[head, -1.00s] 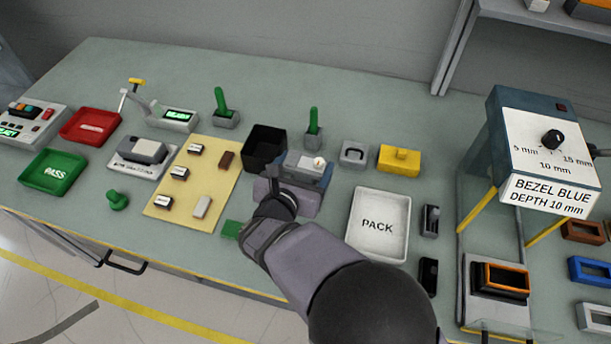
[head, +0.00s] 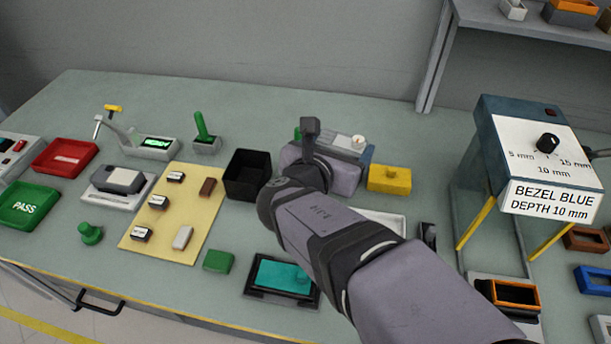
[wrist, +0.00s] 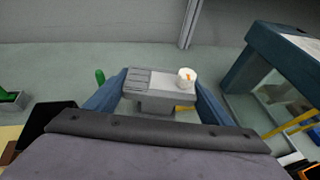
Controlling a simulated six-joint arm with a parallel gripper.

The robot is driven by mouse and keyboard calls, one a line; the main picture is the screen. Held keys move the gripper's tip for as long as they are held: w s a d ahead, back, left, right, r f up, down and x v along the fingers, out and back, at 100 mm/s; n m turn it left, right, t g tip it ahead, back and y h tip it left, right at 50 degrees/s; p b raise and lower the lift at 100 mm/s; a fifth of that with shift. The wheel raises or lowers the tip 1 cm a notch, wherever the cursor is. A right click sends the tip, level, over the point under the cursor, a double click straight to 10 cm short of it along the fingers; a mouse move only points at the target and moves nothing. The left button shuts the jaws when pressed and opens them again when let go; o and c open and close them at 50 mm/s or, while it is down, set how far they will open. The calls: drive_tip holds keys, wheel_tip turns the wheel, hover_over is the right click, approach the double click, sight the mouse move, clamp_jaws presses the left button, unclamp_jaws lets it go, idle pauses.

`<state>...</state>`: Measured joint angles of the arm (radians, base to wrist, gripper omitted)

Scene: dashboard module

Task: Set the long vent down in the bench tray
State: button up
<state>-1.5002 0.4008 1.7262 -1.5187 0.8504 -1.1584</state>
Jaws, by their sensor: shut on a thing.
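A grey piece with a slatted section and a white round knob (wrist: 163,80), which I take to be the long vent, sits between the two blue fingers of my gripper (wrist: 160,92) in the wrist view. In the head view the long vent (head: 341,143) shows just beyond my gripper (head: 335,158), held above the back of the bench. My gripper is shut on it; its underside is mostly hidden. An open black tray (head: 247,176) stands to the left of my gripper. I cannot tell for certain that it is the bench tray.
A yellow block (head: 389,179) stands right of my gripper. A white tray (head: 385,222) is partly behind my arm. A teal pad in a black frame (head: 283,275) lies in front. A tan mat (head: 172,210) with small parts lies left. The blue-topped press (head: 535,150) stands right.

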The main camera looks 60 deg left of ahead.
drive_tip(key=w+d+r+b, duration=0.2)
drive_tip(key=w+d+b, duration=0.3)
drive_tip(key=d, duration=0.6)
drive_tip(key=s+d+f+n+g+y, duration=0.1)
drive_tip(key=s+f, duration=0.1)
drive_tip(key=f, duration=0.2)
drive_tip(key=s+d+f+n+g+y+p, duration=0.1)
drive_tip(key=s+f, duration=0.1)
drive_tip(key=f, duration=0.3)
drive_tip(key=shift+s+d+f+n, duration=0.25)
drive_tip(key=shift+s+d+n, duration=0.05)
drive_tip(key=shift+s+n, duration=0.1)
drive_tip(key=shift+b, duration=0.3)
wheel_tip(320, 180, down, 6)
drive_tip(key=b, duration=0.6)
drive_tip(key=shift+r, duration=0.1)
drive_tip(key=shift+f+b, duration=1.15)
drive_tip(key=shift+b, duration=0.6)
idle(1.1)
drive_tip(key=o, duration=1.2)
